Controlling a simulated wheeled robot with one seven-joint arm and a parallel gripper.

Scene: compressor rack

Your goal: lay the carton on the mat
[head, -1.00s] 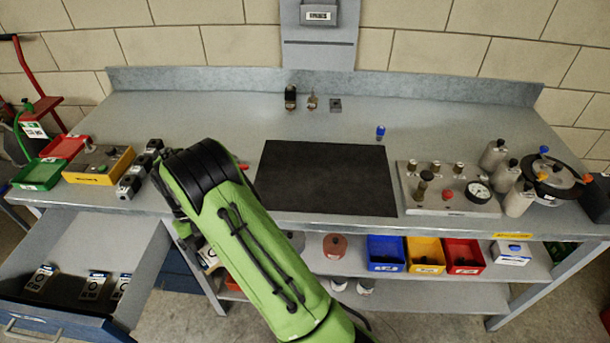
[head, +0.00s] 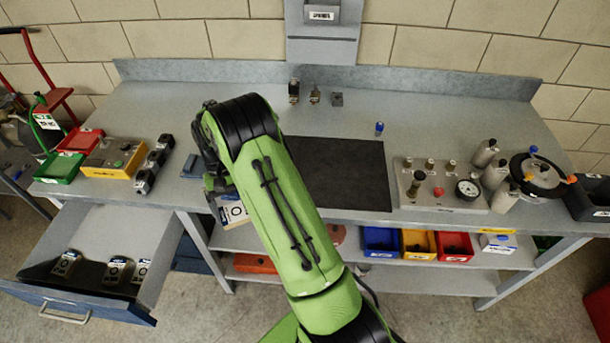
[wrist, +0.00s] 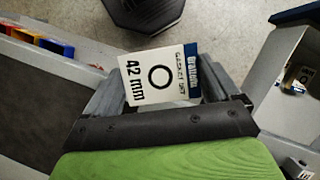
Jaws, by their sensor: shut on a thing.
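The carton (wrist: 160,78) is a small white box with a blue edge, a black ring and "42 mm" on its face. My gripper (wrist: 158,88) is shut on it, one finger on each side, in the wrist view. In the head view the carton (head: 234,212) shows partly behind my arm, at the table's front edge, left of the mat. The mat (head: 345,175) is a flat black rectangle on the table, bare where visible; my arm hides its left part. The mat (wrist: 35,105) also shows at the left of the wrist view.
An open drawer (head: 100,225) at the lower left holds more cartons (head: 115,268). A gauge panel (head: 440,187) stands right of the mat. A blue-topped piece (head: 379,128) stands behind it.

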